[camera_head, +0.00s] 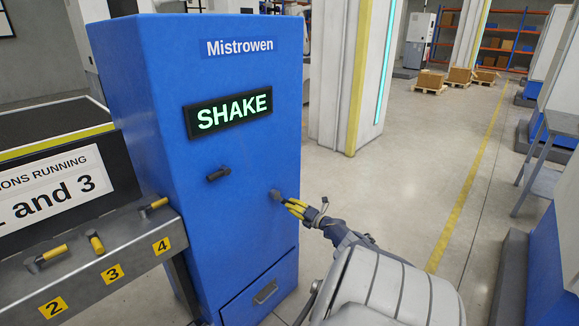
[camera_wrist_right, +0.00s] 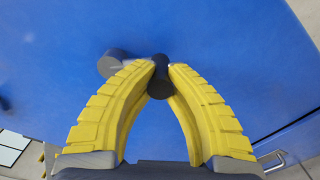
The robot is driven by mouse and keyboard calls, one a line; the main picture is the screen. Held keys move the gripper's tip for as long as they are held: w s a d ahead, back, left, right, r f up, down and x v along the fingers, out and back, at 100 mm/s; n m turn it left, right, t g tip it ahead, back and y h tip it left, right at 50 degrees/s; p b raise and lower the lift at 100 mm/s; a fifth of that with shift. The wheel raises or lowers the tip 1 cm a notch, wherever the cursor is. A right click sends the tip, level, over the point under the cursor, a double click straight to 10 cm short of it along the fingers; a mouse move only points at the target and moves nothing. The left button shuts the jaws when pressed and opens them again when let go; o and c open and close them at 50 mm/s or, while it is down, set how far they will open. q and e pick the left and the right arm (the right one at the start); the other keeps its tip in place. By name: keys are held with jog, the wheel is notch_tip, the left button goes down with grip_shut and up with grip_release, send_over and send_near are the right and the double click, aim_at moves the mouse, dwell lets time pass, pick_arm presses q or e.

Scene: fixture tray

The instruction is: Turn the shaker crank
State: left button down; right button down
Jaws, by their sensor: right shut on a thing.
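The shaker is a tall blue cabinet (camera_head: 230,120) with a lit SHAKE sign (camera_head: 229,111) on its front. A crank (camera_head: 275,195) with a grey end sits low on the right of that front. In the right wrist view the crank's dark handle (camera_wrist_right: 158,90) sits between the yellow fingertips, beside a grey round part (camera_wrist_right: 116,64). My right gripper (camera_head: 291,206) is shut on this handle; its fingertips also show in the right wrist view (camera_wrist_right: 160,76). The fingers hide part of the crank in the head view. My left gripper is not in view.
A second dark peg (camera_head: 218,174) sticks out of the front left of the crank. A drawer (camera_head: 262,292) with a handle is below. At left a metal rack (camera_head: 130,228) holds several yellow-handled pieces above numbered labels. The floor right of the cabinet is clear.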

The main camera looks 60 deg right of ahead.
jog(key=c, duration=1.2)
grip_release()
jog(key=shift+o, duration=0.2)
jog(key=v, duration=1.2)
jog(key=shift+s, duration=0.1)
